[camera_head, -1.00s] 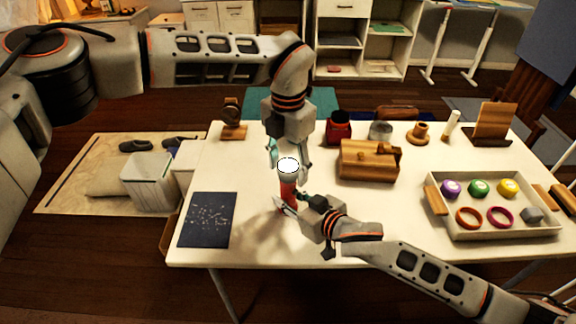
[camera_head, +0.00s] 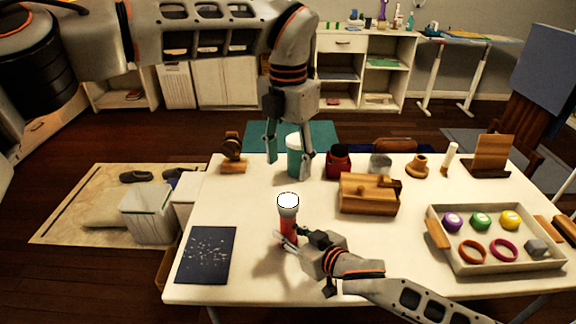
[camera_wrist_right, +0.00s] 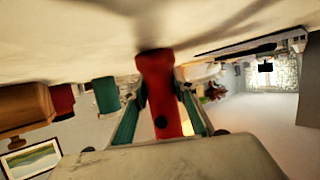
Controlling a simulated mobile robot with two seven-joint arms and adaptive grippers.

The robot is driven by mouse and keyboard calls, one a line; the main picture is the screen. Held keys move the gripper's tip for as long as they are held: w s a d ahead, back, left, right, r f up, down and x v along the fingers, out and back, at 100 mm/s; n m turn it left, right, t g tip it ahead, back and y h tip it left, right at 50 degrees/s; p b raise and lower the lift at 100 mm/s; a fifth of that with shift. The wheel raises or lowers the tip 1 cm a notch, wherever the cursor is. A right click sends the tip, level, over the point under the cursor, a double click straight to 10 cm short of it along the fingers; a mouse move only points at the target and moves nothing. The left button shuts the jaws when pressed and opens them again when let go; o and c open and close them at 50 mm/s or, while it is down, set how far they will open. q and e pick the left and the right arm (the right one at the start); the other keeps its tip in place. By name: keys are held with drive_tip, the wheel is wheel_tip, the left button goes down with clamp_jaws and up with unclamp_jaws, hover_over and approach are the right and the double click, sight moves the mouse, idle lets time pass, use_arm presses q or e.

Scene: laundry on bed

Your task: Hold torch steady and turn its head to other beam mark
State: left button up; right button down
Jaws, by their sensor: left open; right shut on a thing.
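The torch stands upright on the table, with a red body (camera_head: 288,232) and a grey head with a bright white top (camera_head: 288,203). My right gripper (camera_head: 289,239) is shut on the red body, low down. In the right wrist view the body (camera_wrist_right: 160,90) sits between the two fingers, with a dark round spot on it. My left gripper (camera_head: 288,168) is open, fingers pointing down, above and apart from the torch head in the picture. The beam marks are too small to read.
A teal cup with a white top (camera_head: 294,160) shows behind my left fingers. A wooden box (camera_head: 369,194) and red jar (camera_head: 338,161) stand to the right. A tray (camera_head: 436,238) holds several rings and round items. A dark speckled sheet (camera_head: 206,254) lies left.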

drive_tip(key=c, duration=1.6)
unclamp_jaws()
drive_tip(key=shift+o, duration=0.2)
